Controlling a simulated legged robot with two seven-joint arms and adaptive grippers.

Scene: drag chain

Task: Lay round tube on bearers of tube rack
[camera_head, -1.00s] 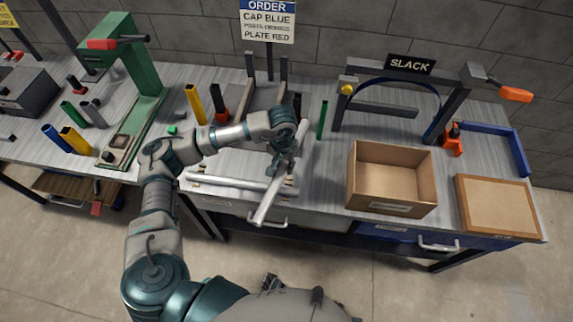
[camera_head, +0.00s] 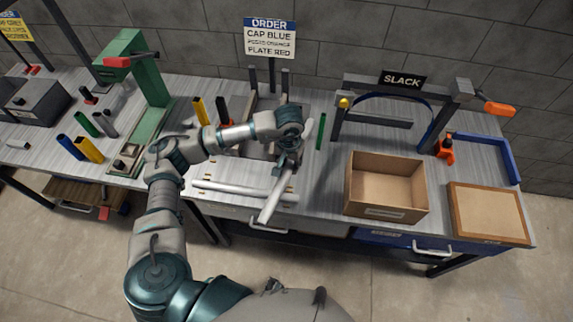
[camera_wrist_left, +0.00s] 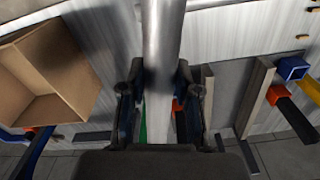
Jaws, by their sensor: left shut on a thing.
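My left gripper (camera_head: 287,158) is shut on a grey round tube (camera_head: 270,205) above the bench. The tube slants in the head view, its near end out by the front edge. In the left wrist view the tube (camera_wrist_left: 163,40) runs between the two fingers. The tube rack (camera_head: 252,92) stands at the back, with two dark uprights and bearers reaching forward; my arm and gripper partly hide it. In the left wrist view a bearer (camera_wrist_left: 256,95) shows to the right of the gripper, apart from the held tube. My right gripper is not in view.
Another grey tube (camera_head: 225,188) lies along the bench's front edge. An open cardboard box (camera_head: 385,205) and the SLACK frame (camera_head: 385,85) stand to the right. A green press (camera_head: 145,90) and several coloured tubes are on the left. A thin green post (camera_head: 321,130) stands right of the gripper.

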